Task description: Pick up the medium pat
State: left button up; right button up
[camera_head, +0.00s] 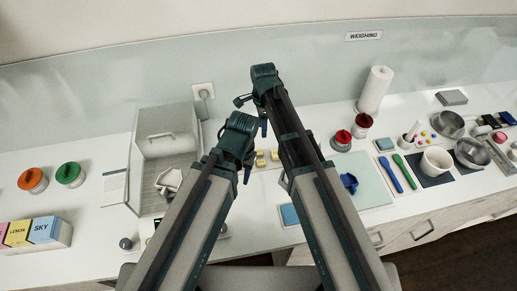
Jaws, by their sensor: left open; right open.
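Several small yellow pats (260,163) sit close together on the counter, between my two arms. They are too small to tell which is the medium one, and my arms may hide part of the group. My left gripper (236,155) is open and empty, just left of the pats. My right gripper (251,118) is open and empty, farther back, above and behind the pats.
A grey balance cabinet (166,118) stands at the left with a white weighing boat (168,180). Right are red-lidded jars (343,137), a paper roll (375,90), a pale mat (372,188), bowls (471,152) and spatulas (405,172). Orange- and green-lidded jars (69,174) stand far left.

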pick_arm(q)
jog(key=shift+f+b, duration=4.35)
pick_arm(e)
send_over(260, 152)
jog(key=shift+w+d+f, duration=0.1)
jog(key=shift+d+f, duration=0.1)
jog(key=shift+f, duration=2)
jog(key=shift+d+f, duration=0.15)
jog(key=shift+f, duration=2.05)
pick_arm(q)
notch_tip(260, 152, down, 5)
jog(key=b, duration=0.5)
jog(key=shift+f, duration=0.15)
pick_arm(e)
jog(key=f, duration=0.5)
jog(key=shift+a+f, duration=0.15)
jog(key=shift+a, duration=0.25)
grip_shut()
